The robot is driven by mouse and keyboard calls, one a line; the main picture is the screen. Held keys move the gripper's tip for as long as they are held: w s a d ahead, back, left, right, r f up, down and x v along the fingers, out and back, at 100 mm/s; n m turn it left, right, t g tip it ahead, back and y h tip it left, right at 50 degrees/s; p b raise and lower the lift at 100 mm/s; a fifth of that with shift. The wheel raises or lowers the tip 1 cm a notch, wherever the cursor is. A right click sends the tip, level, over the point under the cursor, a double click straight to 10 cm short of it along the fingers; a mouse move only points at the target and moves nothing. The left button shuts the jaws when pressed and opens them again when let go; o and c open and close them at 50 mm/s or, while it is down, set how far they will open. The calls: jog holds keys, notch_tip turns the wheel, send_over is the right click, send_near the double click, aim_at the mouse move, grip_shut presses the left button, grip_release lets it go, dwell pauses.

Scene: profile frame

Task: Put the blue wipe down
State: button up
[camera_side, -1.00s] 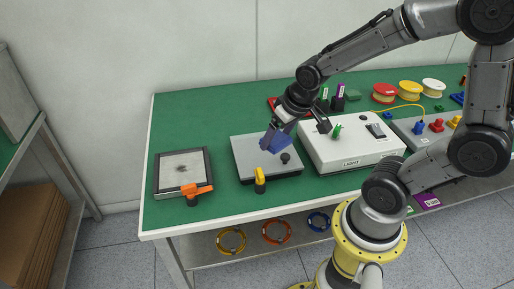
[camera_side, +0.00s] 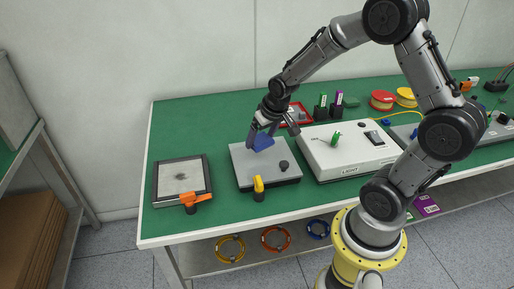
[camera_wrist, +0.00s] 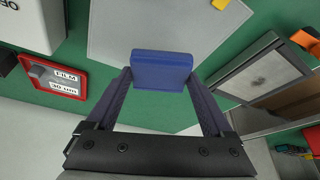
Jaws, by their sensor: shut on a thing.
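The blue wipe (camera_side: 262,142) is a small blue block-like pad held in my gripper (camera_side: 264,130). In the wrist view the wipe (camera_wrist: 162,71) sits between the two fingertips, with my gripper (camera_wrist: 160,82) shut on it. In the side view it shows over the back part of the grey plate (camera_side: 265,178). In the wrist view it overlaps the lower edge of the grey plate (camera_wrist: 205,25), with green mat around it. I cannot tell whether the wipe touches the surface below.
A black-framed panel (camera_side: 182,178) with an orange clamp (camera_side: 196,199) lies left. A yellow clamp (camera_side: 258,186) and dark knob (camera_side: 284,165) are on the plate. A white LIGHT box (camera_side: 345,152) stands right. A red film tray (camera_wrist: 56,76) is nearby. Green mat (camera_side: 205,125) is clear behind left.

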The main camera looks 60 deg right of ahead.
aim_at(258, 138)
jog(key=shift+w+d+f, duration=0.15)
jog(key=shift+w+f, duration=0.3)
jog(key=shift+f, duration=0.15)
jog(key=shift+w+d+f, duration=0.15)
jog(key=shift+w+f, duration=0.3)
jog(key=shift+f, duration=1.6)
jog(key=shift+f, duration=0.1)
jog(key=o, duration=1.1)
jog(key=shift+c, duration=0.2)
jog(key=v, duration=1.2)
jog(key=s+a+r+n+y, duration=0.1)
jog(key=s+a+r+n, duration=0.1)
jog(key=s+a+r, duration=0.3)
jog(key=s+a+r+n+t, duration=0.1)
jog(key=s+a+r, duration=0.4)
jog(key=s, duration=0.7)
jog(key=shift+s+a+r+n+y, duration=0.4)
jog(key=shift+a+n, duration=0.3)
jog(key=shift+n, duration=0.1)
